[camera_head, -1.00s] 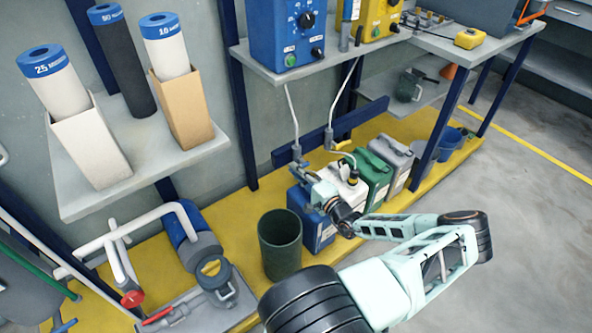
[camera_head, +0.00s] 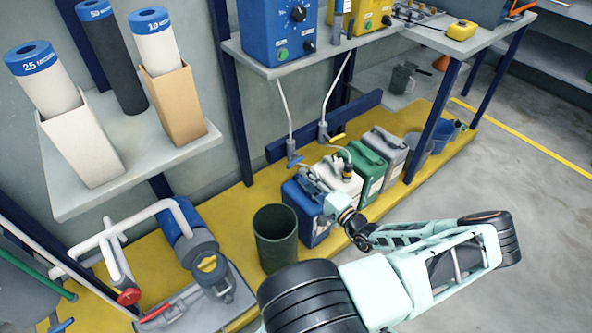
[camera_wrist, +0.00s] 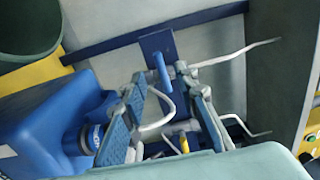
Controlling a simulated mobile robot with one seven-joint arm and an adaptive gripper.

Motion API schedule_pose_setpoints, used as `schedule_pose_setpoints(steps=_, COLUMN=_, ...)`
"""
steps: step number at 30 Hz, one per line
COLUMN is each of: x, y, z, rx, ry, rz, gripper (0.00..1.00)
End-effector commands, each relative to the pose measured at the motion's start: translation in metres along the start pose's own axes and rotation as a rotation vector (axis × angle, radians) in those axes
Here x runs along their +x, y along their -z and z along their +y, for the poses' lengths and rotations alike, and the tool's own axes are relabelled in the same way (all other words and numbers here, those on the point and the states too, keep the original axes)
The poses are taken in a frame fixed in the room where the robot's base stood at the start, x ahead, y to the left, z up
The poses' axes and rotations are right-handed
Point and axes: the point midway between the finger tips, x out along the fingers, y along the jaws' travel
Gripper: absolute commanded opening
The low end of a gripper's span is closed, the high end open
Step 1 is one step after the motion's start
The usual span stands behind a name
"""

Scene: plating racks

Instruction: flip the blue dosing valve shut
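The blue dosing valve (camera_head: 292,152) hangs at the end of the left white pipe above the canisters, and its blue lever (camera_head: 295,161) shows at its lower end. In the wrist view the blue lever (camera_wrist: 162,73) stands beyond and between my fingertips. My gripper (camera_head: 304,173) is just below and right of this valve in the head view. In the wrist view my gripper (camera_wrist: 169,84) has its two fingers spread with nothing held. I cannot tell whether a finger touches the lever. The yellow-levered valve (camera_head: 325,133) is to the right; its yellow lever (camera_wrist: 184,143) shows in the wrist view.
A blue canister (camera_head: 308,212), a white one, a green one (camera_head: 370,170) and a grey one stand in a row under the valves. A dark green bin (camera_head: 275,238) stands to the left. White pipes (camera_head: 284,105) run up to the shelf with the blue dosing unit (camera_head: 275,30).

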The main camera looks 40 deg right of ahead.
Motion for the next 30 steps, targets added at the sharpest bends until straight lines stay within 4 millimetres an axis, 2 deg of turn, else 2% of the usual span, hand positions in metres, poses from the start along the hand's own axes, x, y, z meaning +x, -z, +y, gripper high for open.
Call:
schedule_pose_setpoints(steps=3, x=-0.02, y=0.001, z=0.0, rx=-0.002, ry=-0.001, rz=0.001, gripper=0.28)
schedule_pose_setpoints(steps=9, x=-0.036, y=0.0, z=0.0, rx=0.0, ry=0.0, rz=0.0, gripper=0.28)
schedule_pose_setpoints(steps=27, x=-0.037, y=0.0, z=0.0, rx=-0.001, ry=0.0, rz=-0.001, gripper=0.28)
schedule_pose_setpoints(steps=30, x=-0.035, y=-0.007, z=-0.001, rx=-0.002, ry=-0.012, rz=-0.026, gripper=0.28)
